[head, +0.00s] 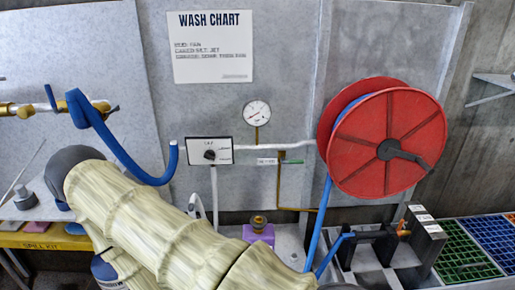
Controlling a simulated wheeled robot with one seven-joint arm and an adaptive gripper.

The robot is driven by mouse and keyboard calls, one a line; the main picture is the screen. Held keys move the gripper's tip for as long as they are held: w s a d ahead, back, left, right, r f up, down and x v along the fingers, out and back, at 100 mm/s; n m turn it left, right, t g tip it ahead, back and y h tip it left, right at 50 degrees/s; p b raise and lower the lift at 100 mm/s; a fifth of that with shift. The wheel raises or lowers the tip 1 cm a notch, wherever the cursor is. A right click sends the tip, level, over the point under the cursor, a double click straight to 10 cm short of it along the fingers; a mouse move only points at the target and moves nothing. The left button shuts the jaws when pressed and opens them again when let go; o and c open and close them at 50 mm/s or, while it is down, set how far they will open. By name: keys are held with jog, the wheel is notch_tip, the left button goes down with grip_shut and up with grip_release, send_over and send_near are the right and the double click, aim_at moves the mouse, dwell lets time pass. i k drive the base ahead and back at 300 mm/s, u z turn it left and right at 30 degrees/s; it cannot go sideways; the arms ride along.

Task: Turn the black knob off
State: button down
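A small black knob (209,155) sits on the front of a white control box (210,150) fixed to the grey wall panel, left of the picture's middle. Small print is on the box, too small to read for sure. I cannot tell clearly which way the knob points. My arm, in a cream sleeve, crosses the lower left and middle below the box, apart from the knob. My gripper is not visible; the arm runs out of the picture at the bottom.
A red hose reel (388,140) stands out from the wall at the right. A blue hose (130,160) curves left of the box. A pressure gauge (256,113) is above right. A purple block (258,235) lies below. The wall right around the box's front looks clear.

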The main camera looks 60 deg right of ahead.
aim_at(210, 154)
jog(key=z, duration=1.9)
jog(key=k, duration=1.15)
jog(key=u, duration=1.1)
jog(key=i, duration=1.15)
jog(key=z, duration=0.1)
